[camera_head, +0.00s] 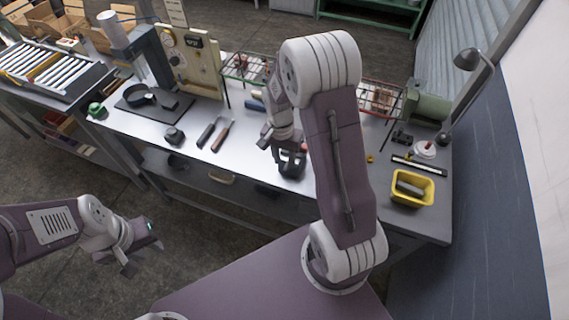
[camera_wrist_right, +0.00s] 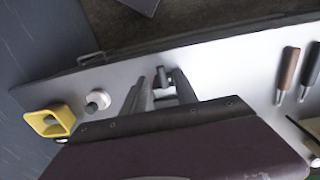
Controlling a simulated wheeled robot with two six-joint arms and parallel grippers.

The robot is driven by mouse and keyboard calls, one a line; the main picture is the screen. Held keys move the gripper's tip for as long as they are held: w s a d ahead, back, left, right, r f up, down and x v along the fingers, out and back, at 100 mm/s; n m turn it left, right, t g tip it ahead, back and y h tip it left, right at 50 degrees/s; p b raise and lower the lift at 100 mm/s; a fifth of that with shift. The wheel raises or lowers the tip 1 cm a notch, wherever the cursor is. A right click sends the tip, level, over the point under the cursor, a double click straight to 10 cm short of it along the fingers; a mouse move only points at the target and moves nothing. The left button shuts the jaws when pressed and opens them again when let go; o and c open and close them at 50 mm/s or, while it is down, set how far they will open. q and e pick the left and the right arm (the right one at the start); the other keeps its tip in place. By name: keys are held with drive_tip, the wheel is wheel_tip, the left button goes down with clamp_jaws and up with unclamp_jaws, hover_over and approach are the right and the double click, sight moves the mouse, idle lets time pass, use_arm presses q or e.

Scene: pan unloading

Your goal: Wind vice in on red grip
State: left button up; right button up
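A dark, compact object that looks like the vice (camera_head: 292,164) stands near the bench's front edge, partly hidden by my right arm. A small red patch (camera_head: 304,147) shows beside it, perhaps the red grip; most of it is hidden. My right gripper (camera_head: 279,146) is down at the vice, close above or beside it. In the right wrist view its grey fingers (camera_wrist_right: 160,88) reach to a small dark part (camera_wrist_right: 164,76) between their tips; whether they touch it cannot be told. My left gripper (camera_head: 142,258) is open and empty, low in front of the bench.
Two handled tools (camera_head: 214,134) and a small black block (camera_head: 174,135) lie left of the vice. A lamp (camera_head: 467,60) stands at right.

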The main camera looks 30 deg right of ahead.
sight(286, 168)
wheel_tip(286, 168, down, 4)
drive_tip(key=shift+w+d+r, duration=0.1)
drive_tip(key=shift+d+r, duration=0.05)
drive_tip(key=shift+r, duration=0.05)
drive_tip(key=shift+w+f, duration=0.15)
drive_tip(key=shift+f, duration=0.05)
drive_tip(key=shift+r, duration=0.1)
drive_tip(key=shift+s, duration=0.2)
clamp_jaws()
drive_tip(key=shift+s+d+t+b, duration=0.15)
drive_tip(key=shift+t+b, duration=0.15)
drive_tip(key=s+t+y+b, duration=0.1)
drive_tip(key=b, duration=0.4)
drive_tip(key=d+f+t+y+b, duration=0.1)
drive_tip(key=t+y+b, duration=0.1)
drive_tip(key=b, duration=0.4)
drive_tip(key=s+d+t+y+b, duration=0.1)
drive_tip(key=b, duration=0.5)
drive_tip(key=shift+s+d+f+t+y, duration=0.1)
drive_tip(key=shift+s+f+t+y, duration=0.2)
drive_tip(key=shift+t, duration=0.1)
